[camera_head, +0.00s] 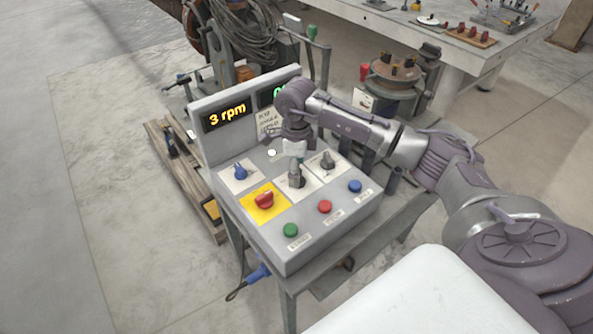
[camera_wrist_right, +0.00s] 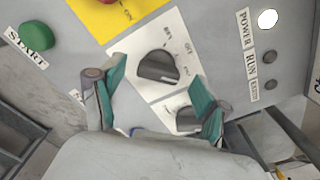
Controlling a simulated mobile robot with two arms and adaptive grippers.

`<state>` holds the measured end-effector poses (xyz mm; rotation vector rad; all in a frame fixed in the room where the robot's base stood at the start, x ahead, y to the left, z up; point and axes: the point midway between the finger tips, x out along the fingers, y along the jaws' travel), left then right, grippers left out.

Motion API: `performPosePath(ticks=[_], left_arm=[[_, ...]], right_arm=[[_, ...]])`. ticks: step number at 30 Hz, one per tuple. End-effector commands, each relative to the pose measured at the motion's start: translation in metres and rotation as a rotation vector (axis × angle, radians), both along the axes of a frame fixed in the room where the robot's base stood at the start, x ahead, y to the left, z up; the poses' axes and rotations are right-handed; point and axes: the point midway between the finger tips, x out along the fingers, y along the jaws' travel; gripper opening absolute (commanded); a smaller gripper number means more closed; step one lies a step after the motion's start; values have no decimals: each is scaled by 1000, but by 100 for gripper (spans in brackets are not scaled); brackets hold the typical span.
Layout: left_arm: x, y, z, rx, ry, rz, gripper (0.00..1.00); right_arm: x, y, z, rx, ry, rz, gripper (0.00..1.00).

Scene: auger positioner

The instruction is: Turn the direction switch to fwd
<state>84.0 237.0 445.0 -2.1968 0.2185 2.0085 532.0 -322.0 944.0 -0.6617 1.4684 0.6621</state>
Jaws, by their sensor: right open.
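My right gripper (camera_head: 295,178) points down over the middle of the control panel (camera_head: 281,253); in the right wrist view its two teal-padded fingers (camera_wrist_right: 158,88) are spread apart and empty. A dark rotary switch (camera_wrist_right: 158,68) on a white plate lies between and just beyond the fingertips. It has small position labels, which I cannot read surely; it seems to be the direction switch. The gripper mostly hides it in the head view. A second dark knob (camera_wrist_right: 188,118) sits near the right finger, and also shows in the head view (camera_head: 327,160). My left gripper is not in view.
A red knob on yellow (camera_head: 264,200) and a blue knob (camera_head: 240,172) sit left of the gripper. Green (camera_head: 290,230), red (camera_head: 325,207) and blue (camera_head: 355,186) buttons line the front. The display (camera_head: 226,115) reads 3 rpm. The power lamp (camera_wrist_right: 267,19) is lit.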

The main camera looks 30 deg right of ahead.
Motion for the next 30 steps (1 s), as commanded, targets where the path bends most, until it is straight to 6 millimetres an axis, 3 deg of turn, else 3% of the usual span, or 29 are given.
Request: performPosePath(ticks=[9,15,20,30], left_arm=[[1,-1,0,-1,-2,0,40],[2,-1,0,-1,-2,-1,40],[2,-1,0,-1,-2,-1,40],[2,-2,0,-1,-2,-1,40]], right_arm=[[1,0,68,0,-6,0,75],[1,0,98,0,-3,0,75],[0,0,109,1,-1,0,75],[0,0,109,0,0,0,75]])
